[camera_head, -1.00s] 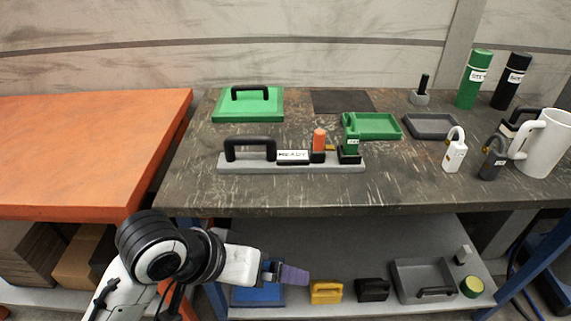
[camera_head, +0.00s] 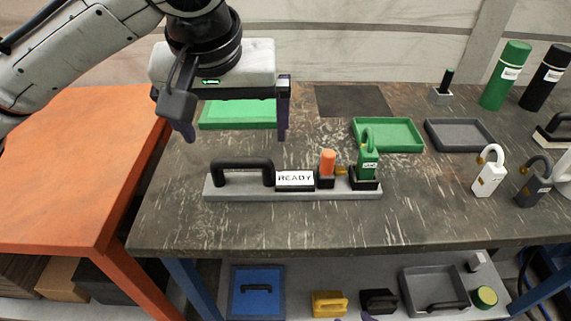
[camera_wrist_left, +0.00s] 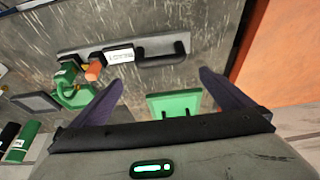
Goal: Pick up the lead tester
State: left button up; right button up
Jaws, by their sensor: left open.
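The lead tester (camera_head: 240,194) is a long grey bar with a black handle (camera_head: 242,163) at its left end. A white display on it reads READY (camera_head: 295,178). An orange knob (camera_head: 327,162) and a green lock-shaped block (camera_head: 368,165) stand toward its right end. It lies on the dark table and also shows in the left wrist view (camera_wrist_left: 90,50). My left gripper (camera_head: 235,137) is open and empty above the table, behind and above the handle. In the left wrist view its fingers (camera_wrist_left: 160,82) are wide apart, with the tester beyond them. Small purple tips at the bottom edge may be my right gripper (camera_head: 368,317).
A green lidded box (camera_head: 237,115) sits behind the tester, partly hidden by my left gripper. Green (camera_head: 388,134) and grey (camera_head: 458,135) trays lie at the back right. White (camera_head: 489,172) and grey (camera_head: 534,183) padlocks stand right. The table front is clear. An orange table (camera_head: 75,170) adjoins left.

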aim_at(241, 159)
pick_arm(q)
jog(key=x, duration=0.5)
jog(key=s+x, duration=0.1)
jog(key=x, duration=0.2)
jog(key=shift+w+a+f+b, duration=0.1)
jog(key=shift+a+f+b, duration=0.05)
jog(key=shift+f+b, duration=0.2)
jog(key=shift+w+f, duration=0.15)
jog(key=shift+f, duration=0.2)
pick_arm(e)
jog(key=shift+s+a+f, duration=0.2)
jog(key=shift+s+f, duration=0.45)
jog(key=shift+s, duration=0.35)
pick_arm(q)
jog(key=shift+c, duration=0.3)
jog(key=c, duration=1.7)
jog(key=shift+w+r, duration=0.1)
jog(key=shift+r, duration=0.15)
jog(key=shift+c, duration=0.2)
pick_arm(e)
jog(key=shift+s+f, duration=0.1)
jog(key=shift+s, duration=0.05)
